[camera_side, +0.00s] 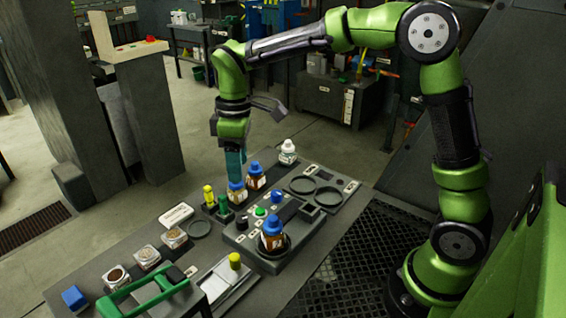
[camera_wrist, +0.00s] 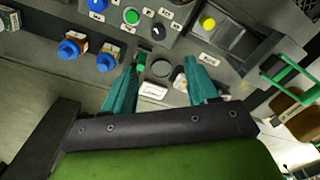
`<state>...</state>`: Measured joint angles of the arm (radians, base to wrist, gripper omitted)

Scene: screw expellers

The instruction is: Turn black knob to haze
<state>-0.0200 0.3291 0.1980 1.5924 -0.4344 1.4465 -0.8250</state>
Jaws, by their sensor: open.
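The black knob (camera_side: 242,222) sits on a grey control panel (camera_side: 232,236), in a row with a green button (camera_side: 260,211) and a blue button (camera_side: 277,197). In the wrist view the black knob (camera_wrist: 158,32) shows a pale mark on its face and lies beyond my fingertips, between their lines. Small white labels stand by the knob, too small to read. My gripper (camera_wrist: 163,68) is open and empty, teal fingers apart. In the side view my gripper (camera_side: 235,172) points down above the bench, behind the panel and apart from the knob.
A white bottle (camera_side: 288,150) is behind. A green handle (camera_side: 150,290) and sample dishes (camera_side: 147,256) are at the front left.

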